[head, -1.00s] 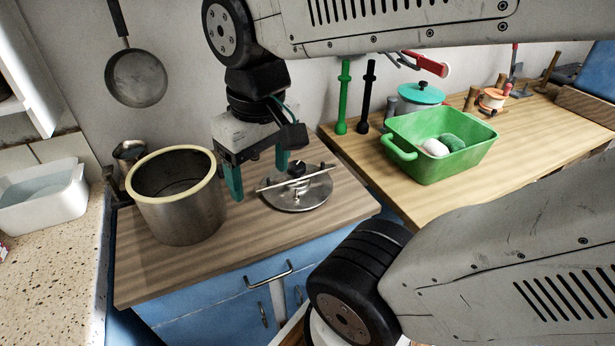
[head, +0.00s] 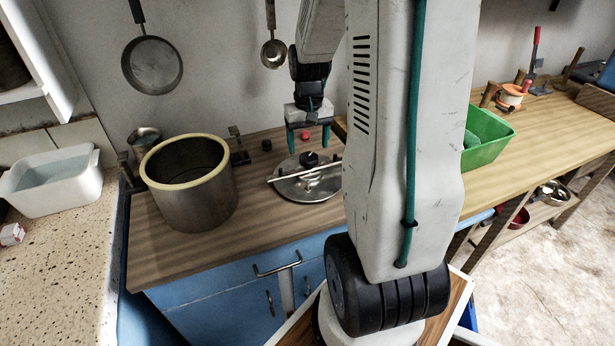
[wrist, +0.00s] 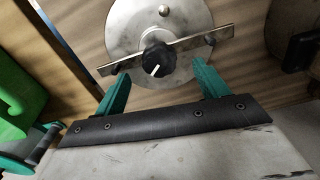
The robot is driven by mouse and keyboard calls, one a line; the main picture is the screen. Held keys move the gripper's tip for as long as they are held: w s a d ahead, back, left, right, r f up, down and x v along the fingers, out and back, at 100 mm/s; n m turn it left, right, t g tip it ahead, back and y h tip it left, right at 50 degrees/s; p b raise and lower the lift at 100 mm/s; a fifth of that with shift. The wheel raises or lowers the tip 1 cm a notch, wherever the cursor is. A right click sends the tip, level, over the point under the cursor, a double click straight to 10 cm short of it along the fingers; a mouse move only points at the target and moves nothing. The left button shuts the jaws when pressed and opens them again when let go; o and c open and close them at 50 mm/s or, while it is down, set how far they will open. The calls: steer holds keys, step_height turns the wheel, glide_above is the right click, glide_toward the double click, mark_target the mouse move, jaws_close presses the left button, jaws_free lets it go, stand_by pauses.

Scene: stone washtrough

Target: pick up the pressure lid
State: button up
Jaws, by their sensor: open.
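The pressure lid (head: 309,185) is a round metal disc with a flat bar across it and a black knob at its centre. It lies on the wooden counter to the right of the steel pot; my arm hides its right edge in the head view. My gripper (head: 309,139) is open and empty, with teal fingers pointing down just behind and above the lid. In the wrist view the lid (wrist: 127,40) is ahead of the fingers, and its black knob (wrist: 158,58) lies beyond the gap between the fingertips (wrist: 160,75).
The steel pot (head: 205,208) with a cream rim stands left of the lid. A green basin (head: 490,150) sits on the right counter, partly behind my arm. A white tub (head: 50,190) is at the left. A pan and a ladle hang on the wall.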

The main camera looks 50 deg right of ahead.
mark_target(308, 156)
step_height(308, 156, down, 6)
steer(key=shift+d+r, duration=0.1)
steer(key=shift+w, duration=0.1)
jaws_close()
